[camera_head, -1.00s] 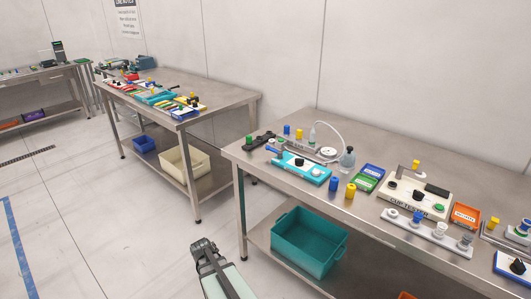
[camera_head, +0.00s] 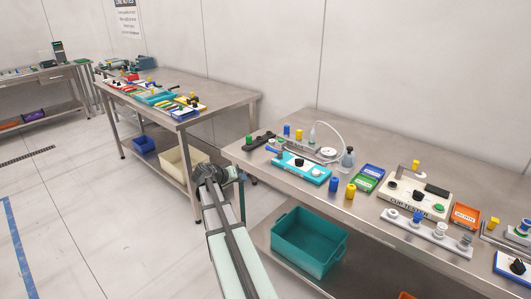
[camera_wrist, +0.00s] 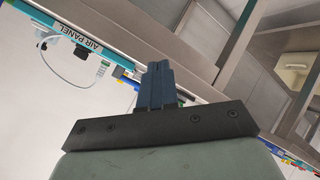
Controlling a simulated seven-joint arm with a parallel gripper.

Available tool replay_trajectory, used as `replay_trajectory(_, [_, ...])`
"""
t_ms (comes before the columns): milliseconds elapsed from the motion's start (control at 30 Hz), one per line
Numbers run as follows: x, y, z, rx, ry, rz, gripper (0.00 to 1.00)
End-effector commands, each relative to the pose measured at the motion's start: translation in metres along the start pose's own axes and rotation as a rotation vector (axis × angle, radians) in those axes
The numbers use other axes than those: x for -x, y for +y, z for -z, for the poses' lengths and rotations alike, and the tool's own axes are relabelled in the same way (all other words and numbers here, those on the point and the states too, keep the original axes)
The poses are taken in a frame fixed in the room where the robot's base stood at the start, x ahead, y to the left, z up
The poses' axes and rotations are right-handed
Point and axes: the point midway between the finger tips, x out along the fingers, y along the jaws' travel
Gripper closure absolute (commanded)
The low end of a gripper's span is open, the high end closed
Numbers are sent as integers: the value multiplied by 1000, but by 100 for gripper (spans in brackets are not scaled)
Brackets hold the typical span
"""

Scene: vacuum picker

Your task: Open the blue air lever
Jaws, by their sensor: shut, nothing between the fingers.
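The teal air panel (camera_head: 301,168) lies near the front left edge of the right-hand table, with a black knob on it. A blue lever-like handle (camera_head: 273,149) points out at the panel's left end; its exact position is too small to judge. In the wrist view the panel's edge (camera_wrist: 88,45) reads "AIR PANEL" at upper left, with a white hose beside it. My gripper (camera_wrist: 158,68) is shut and empty, its dark fingers together. In the head view my arm's end is below and left of the table's left corner, apart from the panel; the fingertips are not clear there.
The table (camera_head: 330,198) carries blue and yellow cylinders, a green tray (camera_head: 368,179) and a cup tester (camera_head: 416,203) to the right of the panel. A teal bin (camera_head: 309,245) is on the lower shelf. A second table (camera_head: 225,98) stands behind left.

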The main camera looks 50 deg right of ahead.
Motion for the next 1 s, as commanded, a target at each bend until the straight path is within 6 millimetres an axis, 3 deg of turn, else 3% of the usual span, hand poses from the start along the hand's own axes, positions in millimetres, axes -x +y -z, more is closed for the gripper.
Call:
replay_trajectory(200, [-2,24,40,-214,161,-147,100])
replay_trajectory(400, [4,39,60,-431,292,-192,100])
replay_trajectory(700, [6,41,65,-709,350,-150,100])
replay_trajectory(1000, [6,41,65,-784,356,-137,100])
